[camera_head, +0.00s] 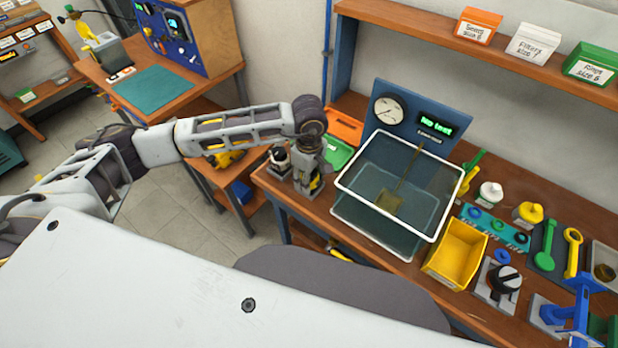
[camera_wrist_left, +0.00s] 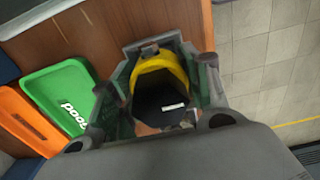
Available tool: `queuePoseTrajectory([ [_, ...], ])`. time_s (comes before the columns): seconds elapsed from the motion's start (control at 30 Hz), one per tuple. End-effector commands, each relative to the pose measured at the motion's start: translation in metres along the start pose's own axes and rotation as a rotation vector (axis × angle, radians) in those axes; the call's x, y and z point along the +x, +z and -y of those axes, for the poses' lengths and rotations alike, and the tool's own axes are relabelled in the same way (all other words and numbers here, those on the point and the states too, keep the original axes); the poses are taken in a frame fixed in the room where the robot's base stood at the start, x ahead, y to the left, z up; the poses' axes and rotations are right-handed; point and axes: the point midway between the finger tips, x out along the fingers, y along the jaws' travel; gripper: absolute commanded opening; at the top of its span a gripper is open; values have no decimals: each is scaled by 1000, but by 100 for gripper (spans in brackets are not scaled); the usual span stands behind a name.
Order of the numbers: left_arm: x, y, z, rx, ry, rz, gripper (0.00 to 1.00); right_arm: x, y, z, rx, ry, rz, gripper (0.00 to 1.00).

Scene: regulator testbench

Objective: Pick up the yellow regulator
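The yellow regulator shows in the left wrist view as a yellow curved part (camera_wrist_left: 162,66) with a dark body and a small white label, between the two fingers of my left gripper (camera_wrist_left: 162,97). The fingers stand on both sides of it; whether they press on it I cannot tell. In the head view my left gripper (camera_head: 309,183) points down at the left end of the workbench (camera_head: 335,215), and a little yellow shows between its fingers. The rest of the regulator is hidden there by the gripper. My right gripper is not in view.
A black-and-white device (camera_head: 280,158) stands close left of the gripper. Green (camera_head: 338,155) and orange (camera_head: 345,125) trays lie behind it. A clear white-rimmed bin (camera_head: 372,222) stands to its right, with a yellow bin (camera_head: 455,255) beyond. The bench edge is close on the left.

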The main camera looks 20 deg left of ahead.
Motion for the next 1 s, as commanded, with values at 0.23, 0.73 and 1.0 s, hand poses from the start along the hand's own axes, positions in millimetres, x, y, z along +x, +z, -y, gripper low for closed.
queuePoseTrajectory([
  [0.23,0,0,0,0,1,0,8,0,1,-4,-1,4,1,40],
  [0.73,-11,0,-1,-1,3,0,5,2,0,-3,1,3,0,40],
  [1.0,-42,0,-2,0,6,0,5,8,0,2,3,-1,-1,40],
])
